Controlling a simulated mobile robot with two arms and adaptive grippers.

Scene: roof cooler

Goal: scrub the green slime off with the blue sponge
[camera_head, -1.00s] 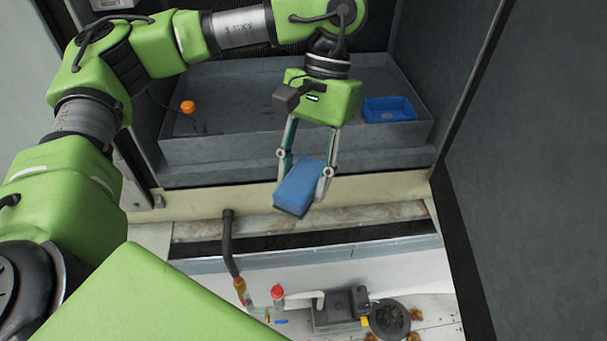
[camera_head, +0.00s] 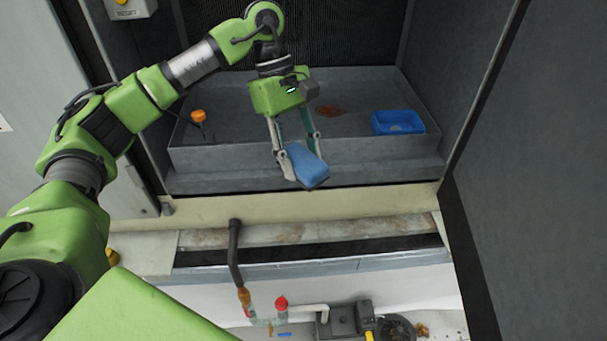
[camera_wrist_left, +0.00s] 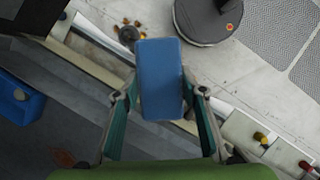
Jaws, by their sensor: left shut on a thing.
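My left gripper (camera_head: 294,163) is shut on the blue sponge (camera_head: 309,167) and holds it in the air over the front wall of the grey basin (camera_head: 215,156). In the left wrist view the sponge (camera_wrist_left: 160,80) sits between the two fingers of the gripper (camera_wrist_left: 160,98). I cannot make out any green slime in either view. A brown-red stain (camera_head: 330,110) lies on the basin floor behind the gripper. My right gripper is not in view.
A blue tray (camera_head: 398,122) sits in the basin at right, and an orange float (camera_head: 198,116) stands at left. Below the ledge are a dark pipe (camera_head: 235,255), a red-capped fitting (camera_head: 281,302) and a grey pump box (camera_head: 345,318). A dark wall (camera_head: 535,170) closes the right side.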

